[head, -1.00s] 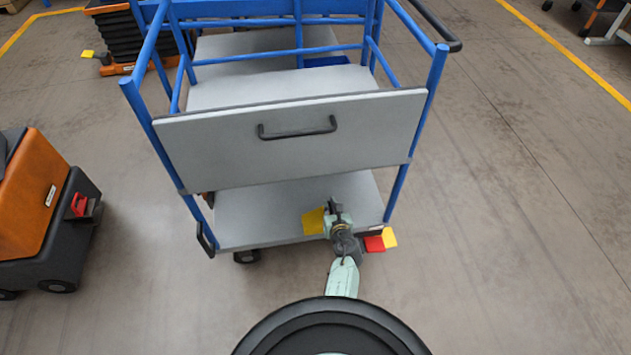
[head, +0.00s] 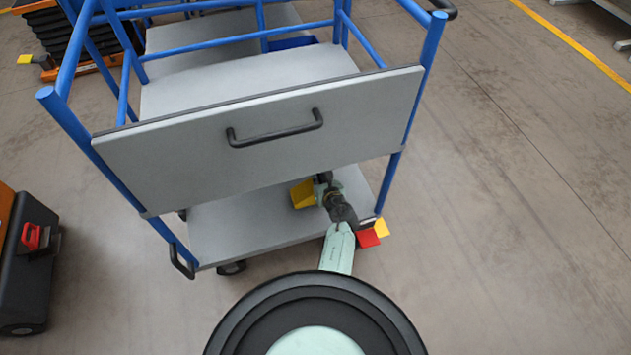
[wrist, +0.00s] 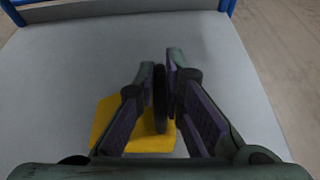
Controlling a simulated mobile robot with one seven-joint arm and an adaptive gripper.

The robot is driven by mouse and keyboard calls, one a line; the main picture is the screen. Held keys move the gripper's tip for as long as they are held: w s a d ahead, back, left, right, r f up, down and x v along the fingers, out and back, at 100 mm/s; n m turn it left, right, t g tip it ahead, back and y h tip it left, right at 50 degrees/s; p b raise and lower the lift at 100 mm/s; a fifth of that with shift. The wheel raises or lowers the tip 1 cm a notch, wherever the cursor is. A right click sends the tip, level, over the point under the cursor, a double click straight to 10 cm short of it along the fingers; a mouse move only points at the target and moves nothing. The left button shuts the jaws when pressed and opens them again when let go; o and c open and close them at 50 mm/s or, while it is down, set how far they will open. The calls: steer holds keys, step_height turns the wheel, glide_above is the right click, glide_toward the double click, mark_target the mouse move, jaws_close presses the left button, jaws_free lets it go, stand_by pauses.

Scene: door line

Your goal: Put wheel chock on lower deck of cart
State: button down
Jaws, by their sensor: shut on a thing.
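The yellow wheel chock (head: 302,194) is in my gripper (head: 325,180), over the right part of the cart's grey lower deck (head: 235,226). In the wrist view my gripper (wrist: 160,68) is shut on a thin dark upright part of the chock (wrist: 112,118), with the yellow body under the fingers. The deck (wrist: 240,90) spreads around and beyond it. I cannot tell whether the chock touches the deck. The blue-framed cart (head: 258,125) has a grey drop panel with a black handle hanging above the lower deck's opening.
A red piece (head: 368,239) and a yellow piece (head: 382,228) show by the cart's near right corner. An orange and black machine (head: 30,265) stands at the left. A black lift with orange base (head: 80,45) is behind. The floor right of the cart is open.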

steer(key=shift+f+b, duration=0.5)
steer(key=shift+f, duration=0.4)
steer(key=c, duration=1.7)
jaws_free()
steer(key=shift+a+r, duration=0.1)
steer(key=p+v, duration=0.1)
steer(key=v, duration=1.1)
